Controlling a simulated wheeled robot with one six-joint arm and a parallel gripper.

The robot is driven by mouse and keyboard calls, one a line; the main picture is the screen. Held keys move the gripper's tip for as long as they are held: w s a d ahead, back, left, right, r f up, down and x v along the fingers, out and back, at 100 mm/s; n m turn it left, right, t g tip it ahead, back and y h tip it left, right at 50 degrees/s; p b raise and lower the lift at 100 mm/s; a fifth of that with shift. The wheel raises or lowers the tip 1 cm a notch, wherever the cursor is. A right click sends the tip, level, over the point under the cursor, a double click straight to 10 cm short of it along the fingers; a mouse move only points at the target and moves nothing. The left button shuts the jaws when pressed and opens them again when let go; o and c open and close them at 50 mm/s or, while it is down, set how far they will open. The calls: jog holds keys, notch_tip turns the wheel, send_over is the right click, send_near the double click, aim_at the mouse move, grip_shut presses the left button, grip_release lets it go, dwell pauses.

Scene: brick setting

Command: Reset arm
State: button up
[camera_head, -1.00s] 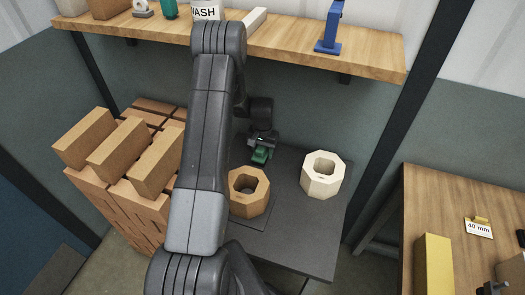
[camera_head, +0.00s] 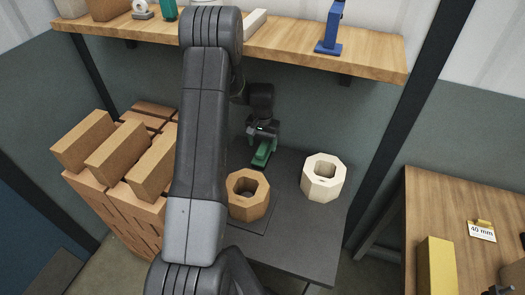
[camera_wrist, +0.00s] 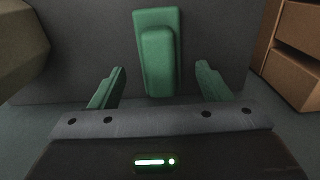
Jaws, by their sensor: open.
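My gripper (camera_head: 262,142) is at the back of the dark grey table, in front of the wall. In the wrist view my gripper (camera_wrist: 160,88) has its two green fingers spread apart with nothing between them. A green block-like piece (camera_wrist: 157,50) lies beyond the fingertips, on the dark surface. It also shows below my gripper in the head view (camera_head: 262,155). It appears apart from the fingers.
A tan octagonal ring (camera_head: 248,195) and a cream octagonal ring (camera_head: 323,178) stand on the dark table (camera_head: 290,240). Stacked bricks (camera_head: 118,190) are at left. A wooden shelf (camera_head: 370,62) runs above. A wooden bench (camera_head: 465,220) is at right.

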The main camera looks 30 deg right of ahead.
jog(key=shift+r, duration=0.65)
notch_tip(320, 180, down, 8)
jog(key=shift+f+p, duration=0.1)
jog(key=shift+p, duration=0.4)
jog(key=shift+r, duration=2.4)
jog(key=shift+f, duration=0.1)
